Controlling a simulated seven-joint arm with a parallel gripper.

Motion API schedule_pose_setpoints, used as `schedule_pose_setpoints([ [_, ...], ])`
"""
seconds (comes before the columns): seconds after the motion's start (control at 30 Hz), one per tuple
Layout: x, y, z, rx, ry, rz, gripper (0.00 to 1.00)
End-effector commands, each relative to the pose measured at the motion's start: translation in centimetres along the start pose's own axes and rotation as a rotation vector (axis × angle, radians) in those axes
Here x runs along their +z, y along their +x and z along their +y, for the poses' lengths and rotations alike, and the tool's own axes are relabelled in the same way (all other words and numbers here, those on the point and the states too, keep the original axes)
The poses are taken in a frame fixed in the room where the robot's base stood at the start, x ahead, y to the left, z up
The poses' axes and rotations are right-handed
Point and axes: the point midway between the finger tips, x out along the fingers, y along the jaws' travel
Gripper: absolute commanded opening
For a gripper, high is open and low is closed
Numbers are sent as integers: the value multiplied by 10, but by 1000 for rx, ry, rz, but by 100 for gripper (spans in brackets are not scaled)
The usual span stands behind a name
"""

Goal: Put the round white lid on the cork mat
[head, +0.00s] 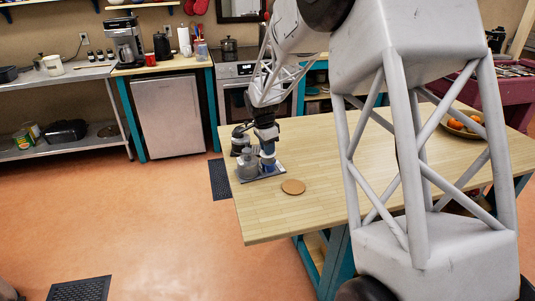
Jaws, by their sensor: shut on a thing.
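The round cork mat (293,187) lies flat and bare on the wooden table, near its left front edge. My gripper (267,146) points down above a small tray (262,175) just behind and left of the mat. It is shut on a small pale thing that looks like the round white lid, at the top of a blue jar (267,160). The lid is too small and too covered by the fingers to make out clearly. I cannot tell whether it still touches the jar.
A grey lidded pot (247,166) stands on the tray close to the left of my gripper, with dark containers (239,142) behind it. A bowl of fruit (464,124) stands far right. The tabletop (325,160) right of the mat is clear.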

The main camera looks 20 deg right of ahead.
Motion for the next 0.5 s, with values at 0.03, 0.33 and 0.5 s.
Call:
schedule_pose_setpoints([
  [0.03,1,-1,5,0,0,0,0],
  [0.33,11,-7,45,-1,1,0,0],
  [0.5,18,-11,71,-3,1,1,0],
])
